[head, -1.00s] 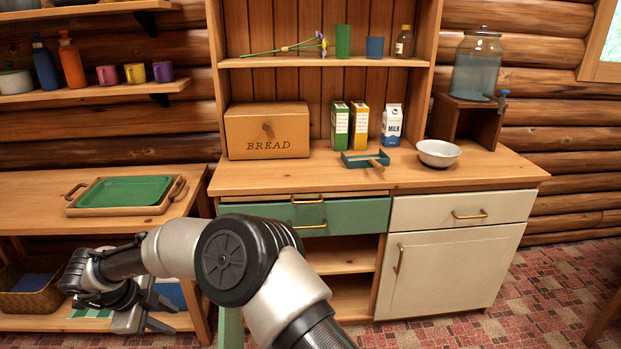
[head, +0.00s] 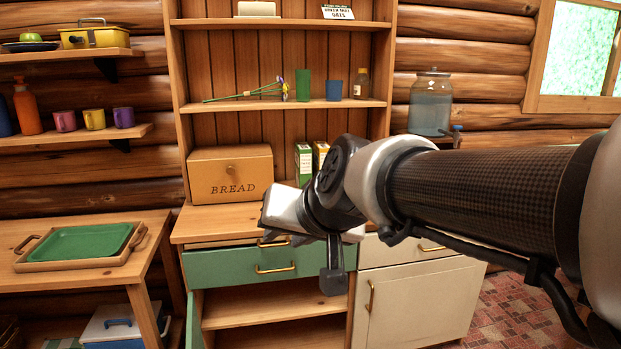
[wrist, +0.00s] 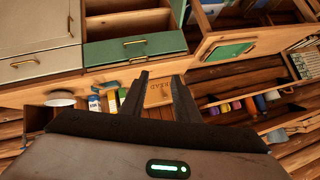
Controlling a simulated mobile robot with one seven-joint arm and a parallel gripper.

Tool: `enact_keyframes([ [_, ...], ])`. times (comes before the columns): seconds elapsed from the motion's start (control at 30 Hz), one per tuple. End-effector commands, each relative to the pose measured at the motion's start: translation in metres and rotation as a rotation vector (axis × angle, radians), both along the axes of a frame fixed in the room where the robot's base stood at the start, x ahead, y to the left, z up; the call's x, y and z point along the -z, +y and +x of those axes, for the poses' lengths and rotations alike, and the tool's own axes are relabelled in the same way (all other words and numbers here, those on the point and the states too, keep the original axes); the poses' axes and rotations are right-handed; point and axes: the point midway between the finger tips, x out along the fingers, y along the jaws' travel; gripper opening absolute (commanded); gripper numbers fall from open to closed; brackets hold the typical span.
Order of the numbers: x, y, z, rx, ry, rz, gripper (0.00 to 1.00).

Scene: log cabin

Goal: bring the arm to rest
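My arm reaches in from the right in the head view, across the front of the wooden hutch (head: 183,130). My gripper (head: 333,278) hangs in front of the hutch's counter and drawers, apart from them as far as I can tell. In the wrist view my gripper (wrist: 160,76) has its two dark fingers spread, with nothing between them. The bread box (wrist: 160,94) shows beyond the fingers there, and it also stands on the counter in the head view (head: 230,174).
A green drawer (head: 240,266) sits over open shelves, with a green door (head: 194,322) standing open at their left. A side table (head: 150,222) holds a green tray (head: 88,240). A water jar (head: 430,103) stands right. My arm hides much of the counter.

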Motion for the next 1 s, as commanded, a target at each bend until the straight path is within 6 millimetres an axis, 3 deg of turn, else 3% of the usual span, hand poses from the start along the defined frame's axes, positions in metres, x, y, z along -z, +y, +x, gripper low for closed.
enact_keyframes([
  [0.03,0.008,-0.03,-0.021,0.015,0.025,-0.057,0.29],
  [0.2,0.044,-0.109,-0.086,0.06,0.145,-0.223,0.29],
  [0.43,0.085,-0.185,-0.168,0.137,0.304,-0.373,0.29],
  [0.47,0.058,-0.183,-0.164,0.132,0.301,-0.37,0.29],
  [0.5,0.042,-0.181,-0.163,0.129,0.3,-0.37,0.29],
  [0.67,-0.008,-0.181,-0.162,0.127,0.299,-0.369,0.29],
  [0.9,-0.094,-0.18,-0.162,0.126,0.298,-0.367,0.29],
  [1.0,-0.116,-0.18,-0.162,0.126,0.297,-0.367,0.29],
])
